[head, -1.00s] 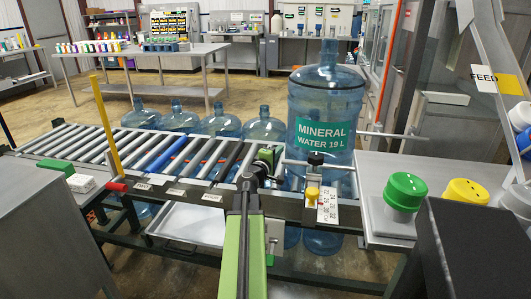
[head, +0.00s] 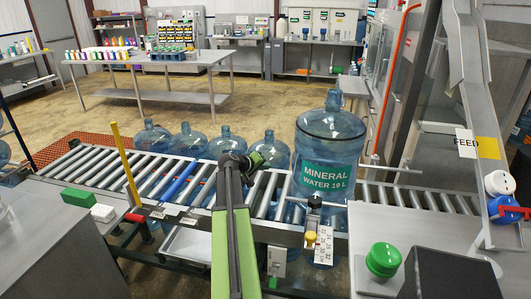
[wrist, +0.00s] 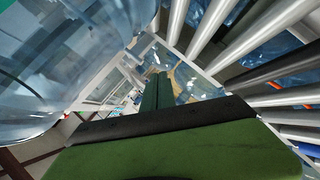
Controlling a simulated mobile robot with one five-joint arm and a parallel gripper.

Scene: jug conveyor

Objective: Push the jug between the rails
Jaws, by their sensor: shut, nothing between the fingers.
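The large clear blue water jug (head: 328,150) stands upright on the roller conveyor, its green label facing me. It fills the upper left of the wrist view (wrist: 60,60). A metal guide rail (head: 290,199) with a black clamp runs along its near side. The far rail (head: 393,168) shows as a rod sticking out to the jug's right. Its base is partly hidden by the near rail and clamp. My gripper (head: 254,160) is shut and empty, over the rollers to the left of the jug, with a gap between them in the head view. It shows in the wrist view (wrist: 158,88).
Several other jugs (head: 187,142) stand in a row behind the conveyor rollers (head: 100,170). A yellow post (head: 125,165) rises at the near left edge. A table with a green button (head: 383,259) is at right. Rollers (head: 415,197) right of the jug are clear.

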